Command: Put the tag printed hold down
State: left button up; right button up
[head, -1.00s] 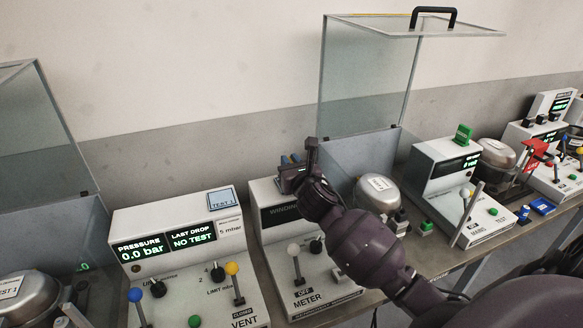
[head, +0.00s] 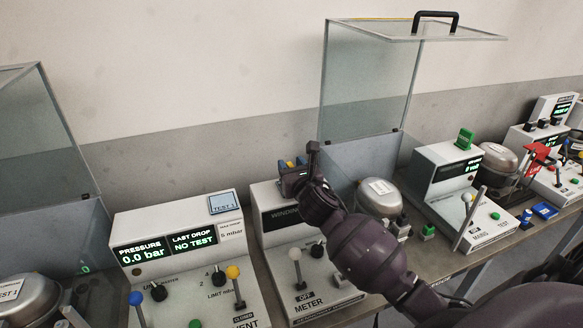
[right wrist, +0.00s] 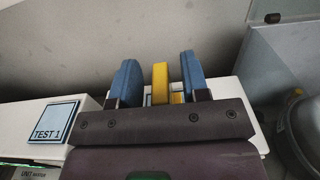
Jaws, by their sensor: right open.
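A yellow piece (right wrist: 160,84) stands upright between the two blue fingertips of my right gripper (right wrist: 159,72) in the right wrist view, with gaps on both sides. I cannot read any print on it, so I cannot confirm that it is the hold tag. More yellow (right wrist: 177,98) shows just behind it. In the head view my right gripper (head: 292,164) is open over the top of the white winding meter box (head: 279,191), with a little yellow between its fingers. My left gripper is out of view.
A blue TEST 1 tag (head: 223,203) lies on the pressure box (head: 165,227) to the left. A compressor (head: 380,197) and the mains test box (head: 440,175), with a green piece (head: 465,138) on top, stand right.

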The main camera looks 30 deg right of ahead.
jog(key=v, duration=1.2)
jog(key=shift+f, duration=0.1)
